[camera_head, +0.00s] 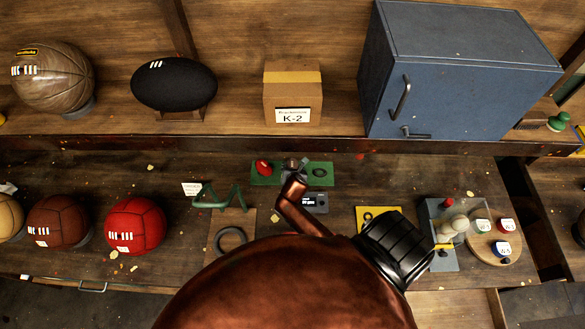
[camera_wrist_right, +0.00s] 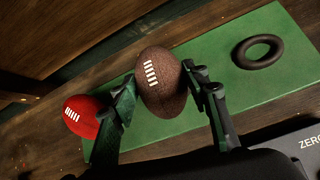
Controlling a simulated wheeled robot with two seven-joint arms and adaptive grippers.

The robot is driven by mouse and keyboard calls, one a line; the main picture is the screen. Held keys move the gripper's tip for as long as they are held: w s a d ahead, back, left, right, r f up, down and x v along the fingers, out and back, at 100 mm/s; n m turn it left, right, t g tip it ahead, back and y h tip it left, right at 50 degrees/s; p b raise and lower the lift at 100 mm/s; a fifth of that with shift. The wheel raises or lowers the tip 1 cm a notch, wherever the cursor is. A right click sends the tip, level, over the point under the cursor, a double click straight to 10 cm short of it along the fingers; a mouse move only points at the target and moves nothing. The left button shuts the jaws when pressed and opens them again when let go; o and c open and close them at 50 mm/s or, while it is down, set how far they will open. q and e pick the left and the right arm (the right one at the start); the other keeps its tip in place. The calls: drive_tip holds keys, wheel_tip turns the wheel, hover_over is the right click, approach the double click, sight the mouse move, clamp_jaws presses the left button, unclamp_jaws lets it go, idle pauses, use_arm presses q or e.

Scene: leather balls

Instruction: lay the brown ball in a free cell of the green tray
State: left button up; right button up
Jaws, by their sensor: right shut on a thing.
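The green tray (camera_head: 322,181) is a flat green board on the bench, and it fills much of the right wrist view (camera_wrist_right: 285,50). My right gripper (camera_head: 293,166) is over its middle, with its fingers shut on the brown ball (camera_wrist_right: 160,75), a small oval with white laces. In the right wrist view one finger is on each side of the ball. Whether the ball touches the tray is hard to tell. A red ball (camera_wrist_right: 80,115) lies at the tray's left end, just left of the left finger. A bare black ring (camera_wrist_right: 258,51) marks an empty cell at the right. My left gripper is out of view.
A green stand (camera_head: 218,198) and a large red ball (camera_head: 136,226) are left of the tray. A small dark labelled box (camera_head: 316,203) sits just in front of it. A shelf edge (camera_head: 250,145) runs behind. My copper arm hides the bench front.

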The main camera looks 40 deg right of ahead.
drive_tip(key=shift+f, duration=0.2)
drive_tip(key=o, duration=1.3)
drive_tip(key=shift+s+a+r, duration=0.1)
drive_tip(key=shift+s+r, duration=0.05)
drive_tip(key=shift+r, duration=0.25)
drive_tip(key=v, duration=1.1)
drive_tip(key=shift+s+r, duration=0.15)
drive_tip(key=shift+r, duration=0.05)
